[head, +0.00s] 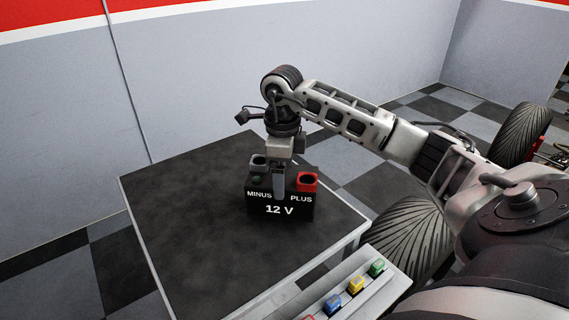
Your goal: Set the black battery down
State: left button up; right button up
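The black battery (266,211) is upright on or just above the right part of the dark table top (180,215); I cannot tell if its base touches. Its front reads MINUS, PLUS and 12 V. A grey terminal (258,163) is at its top left and a red terminal (306,181) at its top right. My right gripper (279,182) points straight down over the battery between the terminals. One finger lies against the front face; the other is hidden behind the battery. It appears closed on the battery. My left gripper is not in view.
A pale rack with red, blue, yellow and green pieces (355,285) stands at the table's near right edge. Large black tyres (400,240) are to the right. The left and middle of the table are clear. A grey wall (190,80) is behind.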

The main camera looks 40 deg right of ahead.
jog(key=shift+w+f, duration=0.1)
jog(key=shift+f, duration=0.5)
jog(key=shift+f, duration=0.15)
jog(key=o, duration=2)
jog(key=shift+f, duration=0.1)
jog(key=shift+c, duration=0.2)
notch_tip(320, 180, up, 12)
jog(key=shift+r+p, duration=0.1)
jog(key=shift+p, duration=0.25)
